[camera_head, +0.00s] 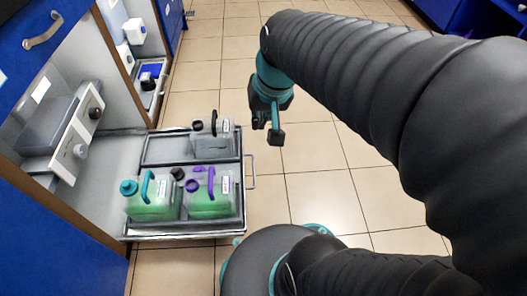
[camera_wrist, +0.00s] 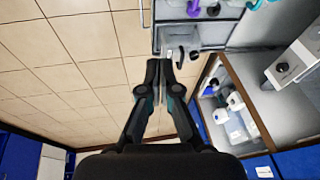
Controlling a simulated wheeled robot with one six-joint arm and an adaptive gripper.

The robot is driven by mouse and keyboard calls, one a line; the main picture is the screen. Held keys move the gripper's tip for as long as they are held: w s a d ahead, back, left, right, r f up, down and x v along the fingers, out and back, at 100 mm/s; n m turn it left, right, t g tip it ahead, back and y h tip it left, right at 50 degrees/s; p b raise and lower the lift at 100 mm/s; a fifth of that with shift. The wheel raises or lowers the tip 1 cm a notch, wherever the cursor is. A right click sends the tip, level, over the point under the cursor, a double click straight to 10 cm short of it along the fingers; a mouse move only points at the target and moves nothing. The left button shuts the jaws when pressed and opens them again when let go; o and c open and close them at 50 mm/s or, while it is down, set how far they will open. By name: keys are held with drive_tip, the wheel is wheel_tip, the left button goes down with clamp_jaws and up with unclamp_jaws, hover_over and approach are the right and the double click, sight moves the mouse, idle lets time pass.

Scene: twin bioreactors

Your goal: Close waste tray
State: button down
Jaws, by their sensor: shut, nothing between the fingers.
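The waste tray (camera_head: 185,232) is pulled out of the open cabinet at the left of the head view. It holds a canister with a teal cap (camera_head: 150,198), a canister with a purple cap (camera_head: 210,195) and a clear canister with a black handle (camera_head: 213,136). A metal handle (camera_head: 251,172) is on its outer right edge. In the wrist view the tray (camera_wrist: 222,35) shows at the top. My gripper (camera_head: 270,132) is shut and empty, beyond and above the tray's outer far corner, apart from the handle. Its fingers show in the wrist view (camera_wrist: 160,64).
A second cabinet bay (camera_head: 150,75) stands open farther back with smaller bottles. Pump units with knobs (camera_head: 75,145) are in the near cabinet above the tray. A blue drawer front (camera_head: 45,35) is at upper left.

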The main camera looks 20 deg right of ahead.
drive_tip(key=w+d+f+m+g+y+p, duration=0.1)
drive_tip(key=w+d+f+m+y, duration=0.1)
drive_tip(key=w+d+f+m, duration=0.4)
drive_tip(key=w+d+f+m+g+y+p, duration=0.1)
drive_tip(key=w+d+f+m+g+y, duration=0.15)
drive_tip(key=w+f, duration=0.6)
drive_tip(key=d+f+m+t+y+p, duration=0.1)
drive_tip(key=d+f+m, duration=0.25)
drive_tip(key=f, duration=0.45)
drive_tip(key=w+d+f+m+t+y, duration=0.1)
drive_tip(key=d+f+m+y, duration=0.2)
drive_tip(key=f, duration=0.4)
drive_tip(key=d+f+m+t+p, duration=0.1)
drive_tip(key=d+f+m, duration=0.25)
drive_tip(key=f, duration=0.45)
drive_tip(key=w+a+r+x, duration=0.1)
drive_tip(key=r+x, duration=0.1)
drive_tip(key=x, duration=1)
drive_tip(key=shift+a, duration=0.3)
drive_tip(key=shift+w+a+f, duration=0.1)
